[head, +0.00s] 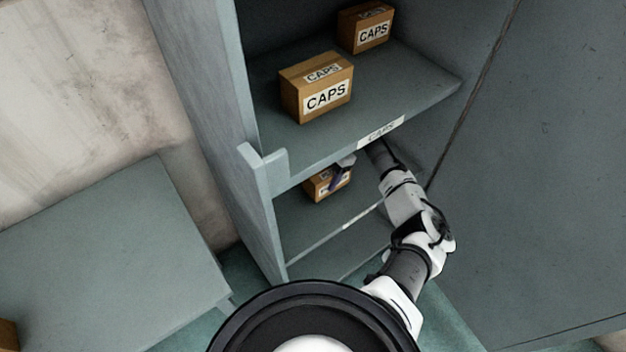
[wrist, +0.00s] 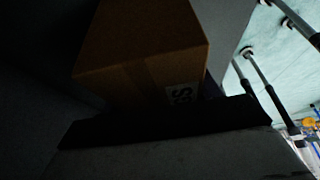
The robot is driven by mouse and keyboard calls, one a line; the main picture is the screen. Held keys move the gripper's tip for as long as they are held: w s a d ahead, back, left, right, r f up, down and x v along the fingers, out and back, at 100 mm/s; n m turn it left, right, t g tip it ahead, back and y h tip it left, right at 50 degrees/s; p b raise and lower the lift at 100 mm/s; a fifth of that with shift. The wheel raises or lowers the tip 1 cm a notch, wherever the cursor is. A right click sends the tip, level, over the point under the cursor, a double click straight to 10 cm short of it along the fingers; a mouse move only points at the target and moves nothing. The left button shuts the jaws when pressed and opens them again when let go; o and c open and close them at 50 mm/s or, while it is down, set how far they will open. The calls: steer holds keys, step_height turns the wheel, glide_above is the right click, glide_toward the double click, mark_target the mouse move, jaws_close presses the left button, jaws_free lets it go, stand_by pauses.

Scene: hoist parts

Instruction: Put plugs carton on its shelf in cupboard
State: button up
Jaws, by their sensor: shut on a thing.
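A small brown carton (head: 320,186) is in the compartment below the CAPS shelf in the grey cupboard. My gripper (head: 341,172) is shut on it, with my arm reaching in from the right under the upper shelf. In the wrist view the carton (wrist: 140,65) fills the middle, with part of a white label ending in "S" showing; the rest of its name is hidden. The shelf (head: 300,228) under it has a pale label strip on its front edge, too small to read. I cannot tell whether the carton touches that shelf.
The cupboard's side wall (head: 205,80) is close on the left, and a large grey panel (head: 530,180) is on the right. A grey bench (head: 100,255) stands at left.

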mark_target(309, 194)
steer(key=s+a+p, duration=0.1)
steer(key=s+a, duration=0.1)
steer(key=a, duration=0.1)
steer(key=shift+s+a+f+p, duration=0.3)
steer(key=shift+s+f+p, duration=0.05)
steer(key=shift+p, duration=0.05)
steer(key=shift+f, duration=0.45)
steer(key=shift+f, duration=0.1)
steer(key=o, duration=1.3)
steer(key=shift+o, duration=0.2)
steer(key=shift+w+r, duration=0.15)
steer(key=shift+r, duration=0.1)
steer(key=w+d+b, duration=0.1)
steer(key=w+d, duration=0.1)
steer(key=d, duration=0.1)
steer(key=w+d+b, duration=0.2)
steer(key=d, duration=0.1)
steer(key=w+d+b, duration=0.2)
steer(key=w+d, duration=0.1)
steer(key=d, duration=0.1)
steer(key=shift+w+r, duration=0.1)
steer(key=shift+r, duration=0.3)
